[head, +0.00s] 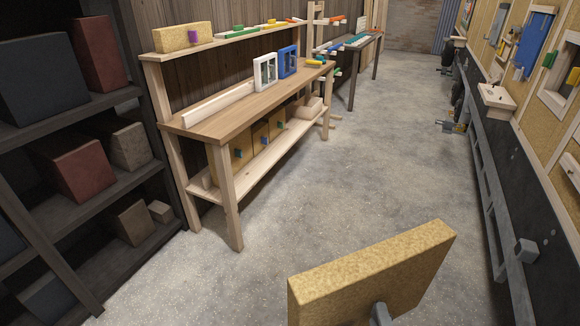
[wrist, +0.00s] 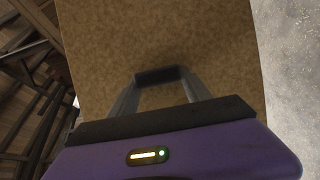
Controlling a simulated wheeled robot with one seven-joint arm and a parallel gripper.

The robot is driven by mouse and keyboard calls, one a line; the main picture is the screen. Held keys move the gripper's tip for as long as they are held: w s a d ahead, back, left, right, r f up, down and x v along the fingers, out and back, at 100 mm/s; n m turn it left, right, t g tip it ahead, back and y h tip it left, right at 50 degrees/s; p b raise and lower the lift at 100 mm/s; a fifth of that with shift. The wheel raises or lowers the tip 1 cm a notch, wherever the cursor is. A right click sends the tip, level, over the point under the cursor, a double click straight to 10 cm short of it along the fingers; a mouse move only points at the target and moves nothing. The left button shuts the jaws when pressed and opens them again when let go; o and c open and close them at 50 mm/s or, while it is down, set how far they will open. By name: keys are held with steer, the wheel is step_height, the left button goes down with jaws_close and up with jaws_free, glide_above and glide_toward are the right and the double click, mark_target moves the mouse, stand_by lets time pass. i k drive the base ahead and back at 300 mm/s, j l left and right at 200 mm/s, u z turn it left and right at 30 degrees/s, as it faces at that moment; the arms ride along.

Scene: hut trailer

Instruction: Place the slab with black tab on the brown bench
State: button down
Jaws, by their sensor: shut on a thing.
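The slab (head: 375,268), a thick tan speckled board, is at the lower right of the head view, in front of me over the floor. It fills much of the wrist view (wrist: 160,35). My gripper (wrist: 160,82) is shut on its black tab (wrist: 160,75), with a finger at each side. In the head view the tab is hidden and only a grey piece shows at the slab's lower edge. The brown bench (head: 225,118) stands at left, apart from the slab. Its top holds a long pale beam, a white frame and a blue frame.
Similar tan slabs with coloured tabs stand on the bench's lower shelf (head: 255,165). A tan slab with a purple tab (head: 183,38) lies on the upper shelf. Dark shelving (head: 70,150) stands at left.

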mark_target(230, 114)
steer(key=i, duration=1.75)
steer(key=i+u, duration=0.1)
steer(key=i, duration=0.35)
steer(key=i+l+u, duration=0.15)
steer(key=i, duration=0.35)
steer(key=i+l+u, duration=0.1)
steer(key=i, duration=0.35)
